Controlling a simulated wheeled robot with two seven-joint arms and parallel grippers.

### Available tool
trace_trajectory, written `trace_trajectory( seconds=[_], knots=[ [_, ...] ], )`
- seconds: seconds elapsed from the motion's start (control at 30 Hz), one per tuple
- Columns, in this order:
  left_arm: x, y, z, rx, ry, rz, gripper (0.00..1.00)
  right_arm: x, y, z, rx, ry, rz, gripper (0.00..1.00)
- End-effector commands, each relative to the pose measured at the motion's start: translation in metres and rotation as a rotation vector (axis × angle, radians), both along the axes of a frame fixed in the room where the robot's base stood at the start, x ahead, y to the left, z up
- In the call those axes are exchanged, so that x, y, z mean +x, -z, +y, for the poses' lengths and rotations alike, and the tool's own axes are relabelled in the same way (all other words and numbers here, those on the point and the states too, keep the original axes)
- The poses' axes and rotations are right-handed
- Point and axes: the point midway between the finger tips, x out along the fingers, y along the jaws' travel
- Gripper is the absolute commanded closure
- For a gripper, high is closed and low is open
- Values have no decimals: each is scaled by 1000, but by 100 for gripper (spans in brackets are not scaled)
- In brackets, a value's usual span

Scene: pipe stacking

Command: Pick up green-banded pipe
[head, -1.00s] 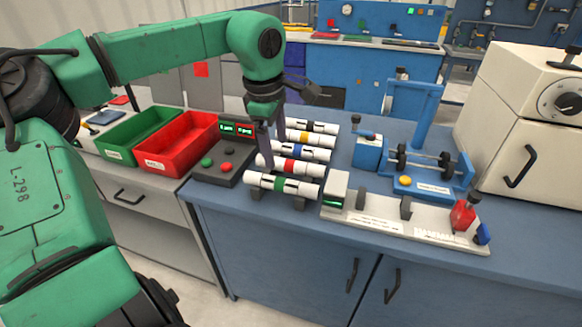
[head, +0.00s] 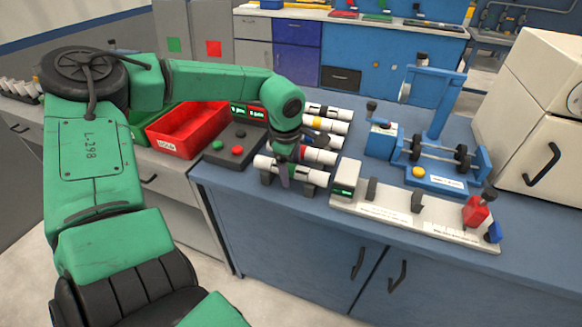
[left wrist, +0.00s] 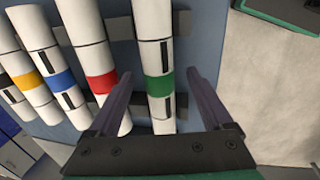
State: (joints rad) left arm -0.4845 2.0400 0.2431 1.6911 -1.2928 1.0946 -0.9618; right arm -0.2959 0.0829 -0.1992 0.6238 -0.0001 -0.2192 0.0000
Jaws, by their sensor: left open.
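The green-banded pipe (head: 318,179) is white and lies at the front of the pipe row, on dark supports. In the left wrist view the green-banded pipe (left wrist: 155,35) runs between my two fingers, with its green band close to the fingertips. My left gripper (head: 284,180) is open and over this pipe in the head view, hiding part of its middle. In the left wrist view my left gripper (left wrist: 158,78) shows a gap between each finger and the pipe. The right gripper is not in view.
Red-banded (left wrist: 102,84), blue-banded (left wrist: 62,82) and yellow-banded (left wrist: 25,82) pipes lie beside it. A red bin (head: 190,128) stands to the left. A white fixture (head: 385,208) sits to the right, near the bench's front edge.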

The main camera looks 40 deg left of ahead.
Motion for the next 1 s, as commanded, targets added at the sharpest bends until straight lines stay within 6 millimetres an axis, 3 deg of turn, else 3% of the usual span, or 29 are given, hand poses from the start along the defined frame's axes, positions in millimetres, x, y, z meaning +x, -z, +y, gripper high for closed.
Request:
trace_trajectory(
  seconds=[0.13, 0.17, 0.37, 0.77, 0.87, 1.0],
  knots=[
    [0, 0, 0, 1, 0, -2, 16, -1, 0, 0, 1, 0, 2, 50],
    [0, 0, 0, 1, 0, -2, 24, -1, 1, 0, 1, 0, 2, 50],
    [0, -1, 0, 0, 0, -1, 100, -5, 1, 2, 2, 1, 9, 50],
    [1, -11, 0, 1, 0, -4, 100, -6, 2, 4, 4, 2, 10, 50],
    [2, -30, 0, 1, 0, -7, 100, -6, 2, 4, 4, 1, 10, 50],
    [2, -75, 0, 3, -1, -10, 100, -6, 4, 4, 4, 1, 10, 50]
  ],
)
